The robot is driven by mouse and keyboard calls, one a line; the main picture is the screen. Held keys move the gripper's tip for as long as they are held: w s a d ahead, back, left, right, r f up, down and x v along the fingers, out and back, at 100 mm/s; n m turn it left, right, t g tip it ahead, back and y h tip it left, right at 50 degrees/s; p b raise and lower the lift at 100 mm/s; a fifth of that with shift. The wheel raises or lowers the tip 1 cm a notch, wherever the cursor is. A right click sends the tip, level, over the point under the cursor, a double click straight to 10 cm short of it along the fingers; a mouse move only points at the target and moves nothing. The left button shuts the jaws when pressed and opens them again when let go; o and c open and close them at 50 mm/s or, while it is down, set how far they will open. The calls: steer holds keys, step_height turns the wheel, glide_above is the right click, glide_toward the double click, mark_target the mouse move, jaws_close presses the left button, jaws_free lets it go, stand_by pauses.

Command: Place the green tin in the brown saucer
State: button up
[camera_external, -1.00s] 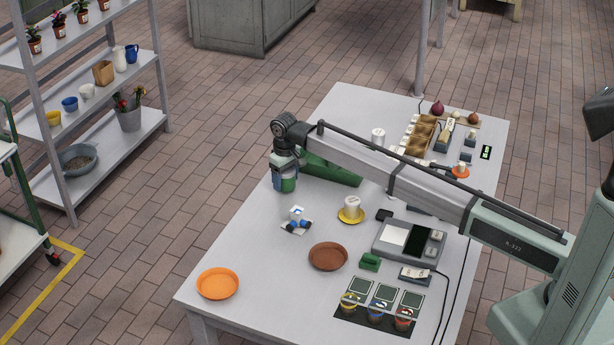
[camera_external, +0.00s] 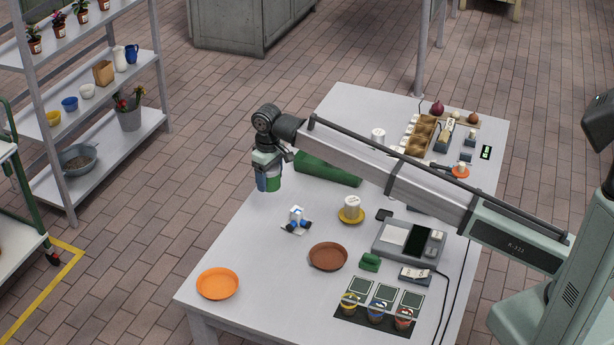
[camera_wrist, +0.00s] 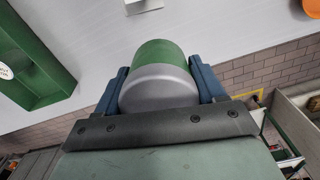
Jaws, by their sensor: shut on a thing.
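My gripper (camera_external: 268,181) is shut on the green tin (camera_external: 273,184) and holds it raised near the table's far left edge. In the wrist view the tin (camera_wrist: 162,72), green with a grey end, sits between the two blue fingers of my gripper (camera_wrist: 161,84). The brown saucer (camera_external: 328,256) lies on the table, to the right of and nearer the camera than the tin. The saucer looks empty.
An orange dish (camera_external: 217,283) is at the table's near left. A blue-and-white item (camera_external: 297,221) and a yellow saucer (camera_external: 351,215) with a white tin (camera_external: 352,204) stand nearby. A green tray (camera_external: 328,171) lies behind them. A scale (camera_external: 408,240) is at right.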

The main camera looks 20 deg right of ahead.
steer(key=s+d+r, duration=0.1)
steer(key=s+d, duration=0.2)
steer(key=s, duration=1.2)
steer(key=shift+s+n, duration=0.4)
steer(key=s+d, duration=0.2)
steer(key=s, duration=0.1)
steer(key=s+d+f+m, duration=0.1)
steer(key=s+d, duration=0.1)
steer(key=d, duration=0.1)
steer(key=s+d+m, duration=0.1)
steer(key=s+d, duration=0.2)
steer(key=shift+s+f, duration=0.15)
steer(key=shift+s, duration=0.2)
steer(key=m, duration=0.2)
glide_above(337, 262)
steer(key=shift+d+f, duration=0.1)
steer(key=shift+f, duration=4.85)
steer(key=shift+f, duration=0.4)
steer(key=o, duration=1.1)
